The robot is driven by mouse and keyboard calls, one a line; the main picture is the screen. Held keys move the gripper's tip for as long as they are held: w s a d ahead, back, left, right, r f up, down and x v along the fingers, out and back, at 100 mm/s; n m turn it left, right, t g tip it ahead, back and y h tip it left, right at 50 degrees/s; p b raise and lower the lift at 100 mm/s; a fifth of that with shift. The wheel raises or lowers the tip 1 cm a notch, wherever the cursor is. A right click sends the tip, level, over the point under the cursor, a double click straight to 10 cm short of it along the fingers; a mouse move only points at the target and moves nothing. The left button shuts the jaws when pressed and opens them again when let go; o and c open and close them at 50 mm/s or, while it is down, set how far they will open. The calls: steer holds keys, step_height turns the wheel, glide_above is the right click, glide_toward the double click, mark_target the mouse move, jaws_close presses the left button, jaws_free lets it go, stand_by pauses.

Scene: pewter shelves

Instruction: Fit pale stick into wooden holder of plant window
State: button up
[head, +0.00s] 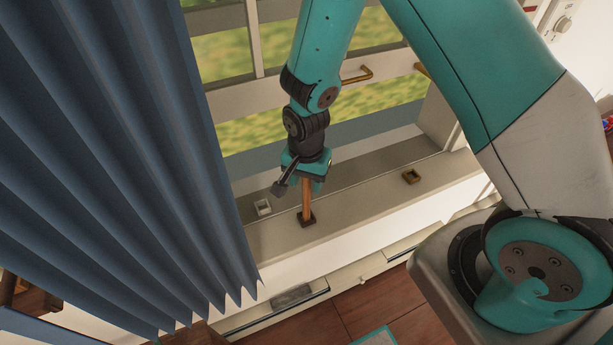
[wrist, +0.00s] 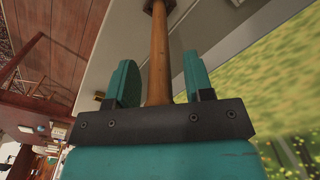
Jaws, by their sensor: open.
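A light-brown wooden stick (head: 306,200) stands upright on the window sill, with its lower end at a small dark brown holder (head: 307,220). The stick appears to be in the holder, though its seating depth is hidden. In the wrist view the stick (wrist: 158,50) runs between the two fingers towards the holder (wrist: 155,6). My gripper (head: 304,181) is at the stick's upper part, pointing down. In the wrist view my gripper (wrist: 160,82) is open, with its teal fingers on either side of the stick and gaps showing.
A small white holder (head: 263,208) is left of the stick on the sill (head: 355,205), and an olive-brown holder (head: 411,176) is to the right. A blue curtain (head: 110,150) hangs close on the left. The window (head: 235,95) is behind.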

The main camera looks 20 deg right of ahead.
step_height(320, 180, up, 12)
steer(key=b, duration=0.3)
steer(key=shift+s+a, duration=0.1)
steer(key=shift+s, duration=0.05)
steer(key=s+a+r+n+y, duration=0.2)
steer(key=s+r+n, duration=0.5)
steer(key=s+n, duration=0.15)
steer(key=s+a+r+n+y, duration=0.2)
steer(key=s+r+n, duration=0.4)
steer(key=s+n, duration=0.3)
steer(key=shift+m, duration=0.85)
steer(key=f+b, duration=0.2)
steer(key=b, duration=0.1)
steer(key=f+b, duration=0.1)
steer(key=f, duration=0.1)
steer(key=shift+s+a+b, duration=0.25)
steer(key=shift+s+b, duration=0.05)
steer(key=shift+s, duration=0.1)
